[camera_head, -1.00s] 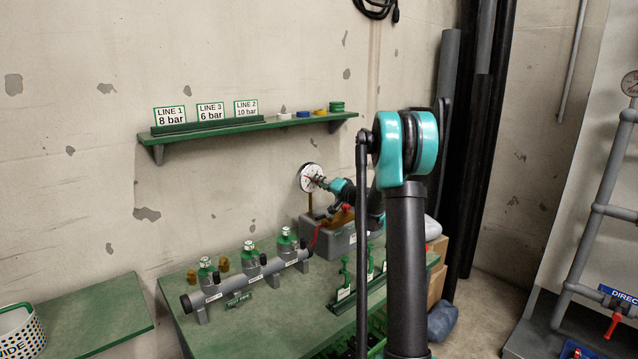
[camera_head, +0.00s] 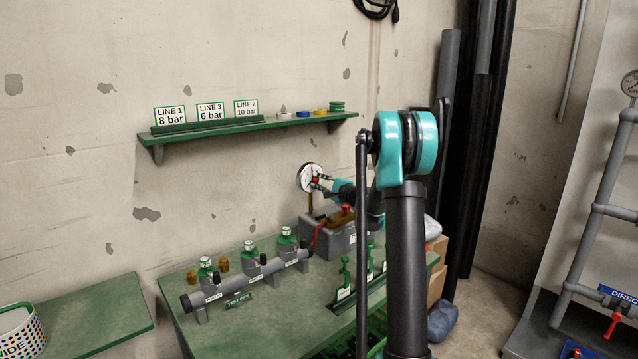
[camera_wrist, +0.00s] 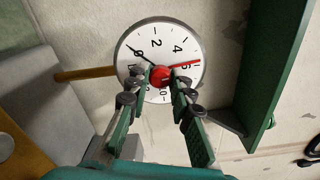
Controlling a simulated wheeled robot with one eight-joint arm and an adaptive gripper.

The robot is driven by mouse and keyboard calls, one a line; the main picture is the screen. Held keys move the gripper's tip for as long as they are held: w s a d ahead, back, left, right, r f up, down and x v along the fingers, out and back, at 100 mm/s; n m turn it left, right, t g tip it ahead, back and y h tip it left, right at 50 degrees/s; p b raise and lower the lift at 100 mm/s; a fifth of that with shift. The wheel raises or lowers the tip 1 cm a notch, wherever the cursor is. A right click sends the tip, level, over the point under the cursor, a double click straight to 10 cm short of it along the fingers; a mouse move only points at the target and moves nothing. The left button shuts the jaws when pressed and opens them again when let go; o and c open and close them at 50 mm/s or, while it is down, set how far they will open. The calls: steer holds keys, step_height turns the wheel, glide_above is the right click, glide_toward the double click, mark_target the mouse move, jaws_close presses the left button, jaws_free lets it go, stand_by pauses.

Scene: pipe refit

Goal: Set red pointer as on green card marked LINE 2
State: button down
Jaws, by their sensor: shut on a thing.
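The round white gauge (camera_wrist: 190,40) fills the top of the wrist view, and it also shows above the green bench in the head view (camera_head: 303,178). Its red pointer (camera_wrist: 187,64) points right, close to the 6. A thin black needle points to the upper left. My gripper (camera_wrist: 161,78) is shut on the red knob (camera_wrist: 159,75) at the dial's centre; the fingers hide part of the lower dial. In the head view my gripper (camera_head: 319,183) is at the gauge face. The LINE 2 card (camera_head: 246,108), white with green edging, reads 10 bar.
The LINE 1 card (camera_head: 170,115) reads 8 bar and the LINE 3 card (camera_head: 210,112) 6 bar, on the green wall shelf (camera_head: 235,127). A grey pipe manifold (camera_head: 235,287) with several valves stands on the bench (camera_head: 215,340). A grey box (camera_head: 338,240) is below the gauge.

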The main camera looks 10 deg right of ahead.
steer(key=m, duration=0.4)
steer(key=shift+m, duration=0.4)
steer(key=m, duration=0.5)
steer(key=shift+f, duration=0.1)
steer(key=m, duration=0.4)
steer(key=shift+m, duration=2.7)
steer(key=c, duration=1.3)
jaws_free()
steer(key=shift+s, duration=0.15)
